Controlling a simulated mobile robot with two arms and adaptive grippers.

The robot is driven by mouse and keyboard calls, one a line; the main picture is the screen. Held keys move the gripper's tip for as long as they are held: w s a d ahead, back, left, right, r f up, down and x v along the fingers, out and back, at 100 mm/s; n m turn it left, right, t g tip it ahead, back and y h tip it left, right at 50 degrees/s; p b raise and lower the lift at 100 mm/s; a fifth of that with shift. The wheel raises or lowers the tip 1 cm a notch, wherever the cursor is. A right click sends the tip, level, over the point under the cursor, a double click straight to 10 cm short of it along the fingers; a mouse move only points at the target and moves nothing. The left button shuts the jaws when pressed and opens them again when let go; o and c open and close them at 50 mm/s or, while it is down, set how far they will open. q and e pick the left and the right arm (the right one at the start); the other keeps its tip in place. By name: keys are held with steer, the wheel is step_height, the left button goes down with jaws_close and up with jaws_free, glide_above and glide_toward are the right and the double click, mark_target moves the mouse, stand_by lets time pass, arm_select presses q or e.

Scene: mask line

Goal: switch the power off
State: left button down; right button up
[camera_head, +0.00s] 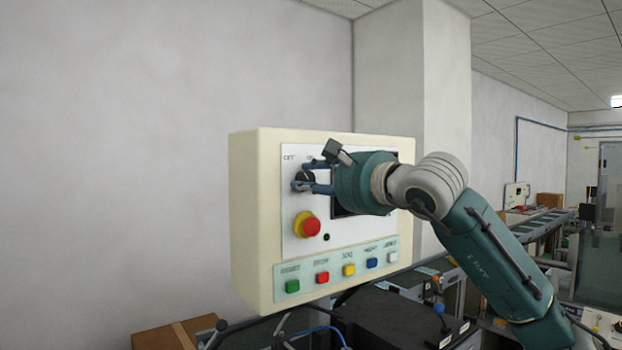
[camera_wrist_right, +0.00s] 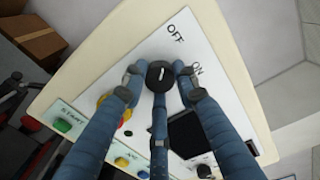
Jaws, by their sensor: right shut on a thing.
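A cream control box (camera_head: 248,210) with a white front panel is in the middle of the head view. A black rotary knob (camera_head: 307,178) is near the panel's upper left. In the wrist view the knob (camera_wrist_right: 159,75) has a white mark on its face, with the printed words OFF and ON beside it. I cannot tell for sure which word the mark points at. My right gripper (camera_head: 304,176) reaches in from the right. Its blue fingers are closed around the knob. My left gripper is not in view.
A red and yellow mushroom button (camera_head: 307,225) sits below the knob. A row of coloured buttons (camera_head: 348,269) runs along the panel's bottom. A dark screen on the panel is partly hidden by my wrist. A cardboard box (camera_head: 165,335) and machinery stand below. The wall at left is bare.

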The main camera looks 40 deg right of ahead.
steer(key=shift+f, duration=0.25)
steer(key=o, duration=0.9)
steer(key=shift+o, duration=1.2)
steer(key=shift+r, duration=0.1)
steer(key=shift+d, duration=0.1)
steer(key=shift+s+r, duration=0.1)
steer(key=shift+s, duration=0.05)
steer(key=s+a, duration=0.1)
steer(key=s, duration=1)
steer(key=shift+s+a, duration=0.15)
steer(key=shift+s, duration=0.25)
steer(key=shift+w+r, duration=0.1)
